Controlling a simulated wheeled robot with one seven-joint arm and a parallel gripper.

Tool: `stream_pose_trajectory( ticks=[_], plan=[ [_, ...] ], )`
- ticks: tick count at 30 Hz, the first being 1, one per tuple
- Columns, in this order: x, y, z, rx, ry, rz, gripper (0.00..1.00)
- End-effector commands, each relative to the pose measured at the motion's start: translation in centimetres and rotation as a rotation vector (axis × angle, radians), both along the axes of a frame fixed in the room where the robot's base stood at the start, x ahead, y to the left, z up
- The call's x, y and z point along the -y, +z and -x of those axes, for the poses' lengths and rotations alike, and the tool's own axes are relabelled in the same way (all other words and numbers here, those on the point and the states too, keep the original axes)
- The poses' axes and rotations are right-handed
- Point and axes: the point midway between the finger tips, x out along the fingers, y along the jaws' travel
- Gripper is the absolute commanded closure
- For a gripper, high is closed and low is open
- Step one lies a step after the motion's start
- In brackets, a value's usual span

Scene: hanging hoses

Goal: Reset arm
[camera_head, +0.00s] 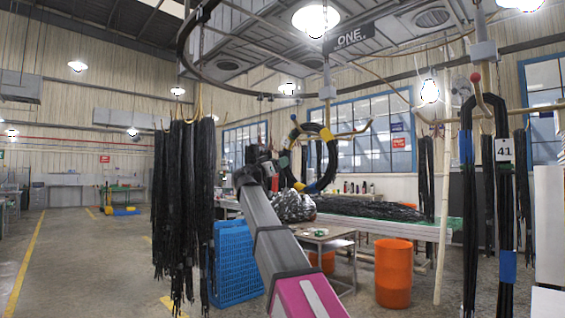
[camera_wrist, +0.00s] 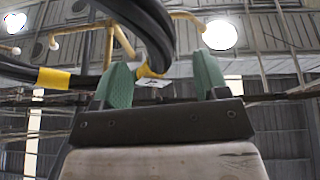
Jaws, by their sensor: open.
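A black hose loop (camera_head: 329,160) with yellow and blue bands hangs from a yellow hook rail (camera_head: 350,132) in the head view. My gripper (camera_head: 287,160) is at the loop's left side, small and partly lost against the dark hose. In the wrist view my gripper (camera_wrist: 164,76) shows two green fingers standing apart. The black hose (camera_wrist: 152,28) crosses close above and beyond them, and a yellow-banded part shows in the gap between the fingers. I cannot tell whether the hose touches a finger.
Black hose bundles (camera_head: 183,205) hang at the left, and a hose marked 41 (camera_head: 505,150) hangs at the right. A blue crate (camera_head: 235,262), a small metal table (camera_head: 325,238) and an orange bin (camera_head: 393,272) stand below. The floor at the left is mostly clear.

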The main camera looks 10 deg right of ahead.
Motion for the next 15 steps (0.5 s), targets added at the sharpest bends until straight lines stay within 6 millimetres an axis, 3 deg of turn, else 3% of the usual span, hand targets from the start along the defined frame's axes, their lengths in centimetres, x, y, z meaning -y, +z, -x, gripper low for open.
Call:
stream_pose_trajectory(
  ticks=[9, 15],
  plan=[
    [-4.4, -2.3, 3.0, -0.001, 0.002, 0.002, 0.33],
    [-5.6, -2.8, 3.8, 0.0, -0.001, 0.003, 0.33]
  ],
)
